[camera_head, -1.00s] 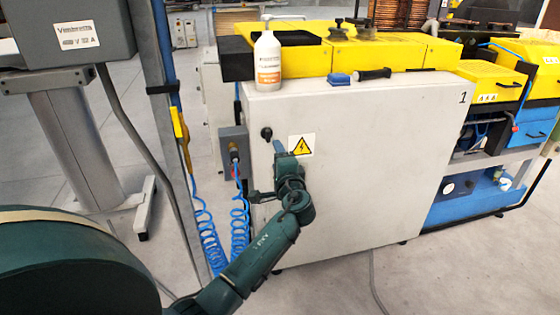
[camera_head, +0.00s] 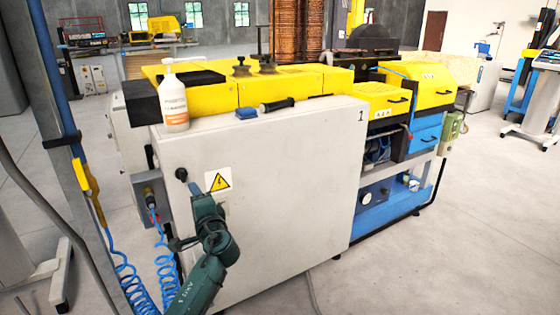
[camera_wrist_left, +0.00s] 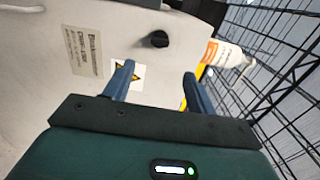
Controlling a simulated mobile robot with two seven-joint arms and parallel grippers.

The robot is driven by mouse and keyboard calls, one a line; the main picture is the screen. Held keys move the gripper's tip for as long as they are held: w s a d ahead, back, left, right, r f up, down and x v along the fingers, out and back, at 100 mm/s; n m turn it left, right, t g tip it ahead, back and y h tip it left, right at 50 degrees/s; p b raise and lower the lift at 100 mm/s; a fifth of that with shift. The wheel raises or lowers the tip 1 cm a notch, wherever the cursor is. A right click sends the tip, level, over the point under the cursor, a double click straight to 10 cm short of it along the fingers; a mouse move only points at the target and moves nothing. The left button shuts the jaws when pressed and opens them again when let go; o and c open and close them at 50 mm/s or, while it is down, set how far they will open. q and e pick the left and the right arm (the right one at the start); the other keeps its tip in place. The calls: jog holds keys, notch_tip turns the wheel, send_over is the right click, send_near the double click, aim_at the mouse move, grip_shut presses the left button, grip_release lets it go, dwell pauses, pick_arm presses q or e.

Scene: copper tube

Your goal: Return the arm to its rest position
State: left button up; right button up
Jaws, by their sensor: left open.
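My left arm rises from the bottom of the head view in front of a grey cabinet door (camera_head: 290,190). My left gripper (camera_head: 192,190) is near the door's left side, by the black knob (camera_head: 181,174) and the yellow warning sign (camera_head: 219,181). In the left wrist view my left gripper (camera_wrist_left: 157,72) has its two blue fingers apart with nothing between them. The black knob (camera_wrist_left: 155,39) lies beyond the fingertips, and the warning sign (camera_wrist_left: 126,77) is partly behind the left finger. I cannot tell the exact gap to the door. My right gripper is not in view.
A white bottle (camera_head: 173,97), a blue block (camera_head: 247,113) and a black-handled tool (camera_head: 276,105) are on the cabinet top. A blue post (camera_head: 52,80) and coiled blue hoses (camera_head: 165,275) stand left of the door. The floor at right (camera_head: 450,260) is clear.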

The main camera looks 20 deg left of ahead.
pick_arm(q)
jog(key=s+d+f+h+p, duration=0.4)
jog(key=s+d+f+h, duration=0.6)
jog(key=s+d+f, duration=0.4)
jog(key=s+d+f+n+g+h+p, duration=0.1)
jog(key=s+d+n+h, duration=0.4)
jog(key=s+d, duration=0.7)
jog(key=s+h, duration=0.1)
jog(key=s, duration=0.2)
jog(key=shift+s+d+f+n+h+p, duration=0.15)
jog(key=shift+d+f+n+h+p, duration=0.15)
jog(key=shift+d+f+h+p, duration=0.1)
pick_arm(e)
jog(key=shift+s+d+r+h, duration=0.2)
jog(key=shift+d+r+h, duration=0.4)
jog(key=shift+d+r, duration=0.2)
pick_arm(q)
jog(key=shift+a, duration=0.1)
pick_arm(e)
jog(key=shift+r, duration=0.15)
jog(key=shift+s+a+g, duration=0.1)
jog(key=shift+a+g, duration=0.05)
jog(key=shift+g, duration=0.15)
